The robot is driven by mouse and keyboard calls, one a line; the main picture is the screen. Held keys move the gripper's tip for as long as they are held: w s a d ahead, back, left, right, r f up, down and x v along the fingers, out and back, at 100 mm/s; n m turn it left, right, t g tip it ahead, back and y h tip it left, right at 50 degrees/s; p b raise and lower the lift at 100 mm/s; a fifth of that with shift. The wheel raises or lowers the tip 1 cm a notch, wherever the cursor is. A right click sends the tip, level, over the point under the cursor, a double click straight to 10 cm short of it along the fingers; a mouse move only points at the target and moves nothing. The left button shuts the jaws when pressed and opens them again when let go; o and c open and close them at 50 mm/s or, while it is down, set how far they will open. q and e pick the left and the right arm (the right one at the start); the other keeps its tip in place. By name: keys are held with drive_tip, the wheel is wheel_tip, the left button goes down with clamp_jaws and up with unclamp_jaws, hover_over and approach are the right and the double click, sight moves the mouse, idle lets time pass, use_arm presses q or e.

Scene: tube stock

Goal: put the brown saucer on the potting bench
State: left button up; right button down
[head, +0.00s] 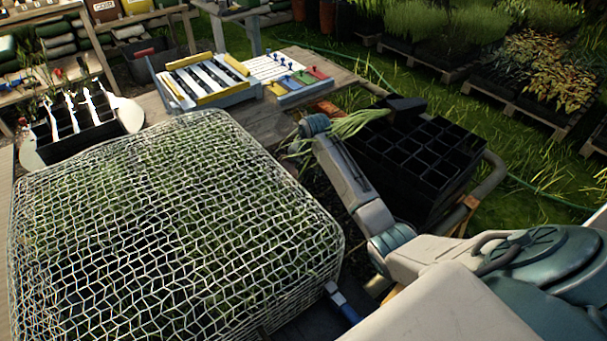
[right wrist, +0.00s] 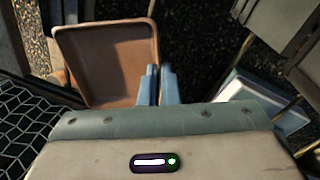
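In the right wrist view, the brown saucer (right wrist: 108,62) is a square, shallow dish with a raised rim. My right gripper (right wrist: 160,70) has its two blue-grey fingers close together at the saucer's right edge, one on each side of the rim, and appears shut on it. In the head view my right arm reaches in from the right past the mesh cover; its fingers are hard to make out there. A wooden bench top (head: 262,122) stands beyond the mesh cover; I cannot tell for sure that it is the potting bench. My left gripper is not in view.
A wire mesh cover (head: 165,215) fills the left foreground. Black cell trays (head: 430,150) are stacked right of my arm. A yellow-and-white slatted frame (head: 205,78) and a board with coloured pegs (head: 283,72) occupy the bench. A blue-and-white item (right wrist: 262,100) lies right of my fingers.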

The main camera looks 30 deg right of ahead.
drive_tip(key=shift+f, duration=0.15)
drive_tip(key=c, duration=1.7)
unclamp_jaws()
